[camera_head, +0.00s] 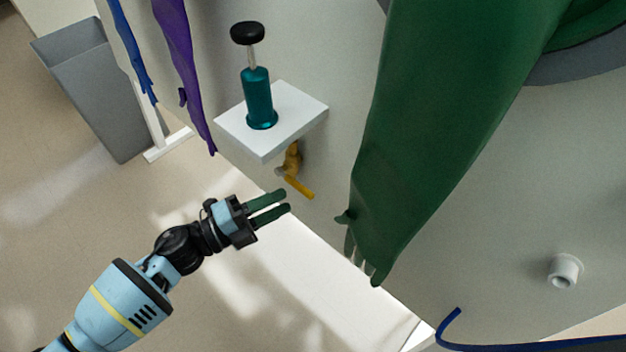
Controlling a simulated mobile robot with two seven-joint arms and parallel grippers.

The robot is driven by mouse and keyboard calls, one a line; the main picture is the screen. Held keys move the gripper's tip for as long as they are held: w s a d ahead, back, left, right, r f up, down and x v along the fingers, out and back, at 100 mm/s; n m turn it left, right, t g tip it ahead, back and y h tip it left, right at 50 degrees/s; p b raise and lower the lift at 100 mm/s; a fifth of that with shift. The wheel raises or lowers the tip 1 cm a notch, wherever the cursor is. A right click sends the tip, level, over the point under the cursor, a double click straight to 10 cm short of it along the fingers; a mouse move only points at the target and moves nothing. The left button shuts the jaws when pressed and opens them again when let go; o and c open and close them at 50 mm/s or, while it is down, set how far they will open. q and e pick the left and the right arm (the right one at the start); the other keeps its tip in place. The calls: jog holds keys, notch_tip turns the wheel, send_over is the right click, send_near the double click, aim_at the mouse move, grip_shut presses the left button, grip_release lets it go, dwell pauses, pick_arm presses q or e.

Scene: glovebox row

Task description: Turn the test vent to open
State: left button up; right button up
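The test vent (291,161) is a small brass valve with a yellow lever handle (298,185). It sits on the pale panel just below a white shelf, and its lever slants down to the right. My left gripper (287,201) is just below the lever in the picture, with its two dark green fingers pointing right. The fingers are parted, with nothing seen between them. I cannot tell how far in depth they are from the lever. My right gripper is not in view.
A teal hand pump (258,98) with a black knob stands on the white shelf (285,103). A large green glove (425,130) hangs at right; purple (181,60) and blue (131,45) gloves hang at left. A grey bin (88,85) stands on the floor.

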aim_at(294, 183)
pick_arm(q)
jog(key=shift+w+r+m+g, duration=0.25)
jog(key=shift+w+m+g, duration=0.2)
jog(key=shift+m, duration=0.25)
jog(key=x, duration=0.7)
jog(key=shift+w+d+r, duration=0.1)
jog(key=shift+d, duration=0.25)
grip_shut()
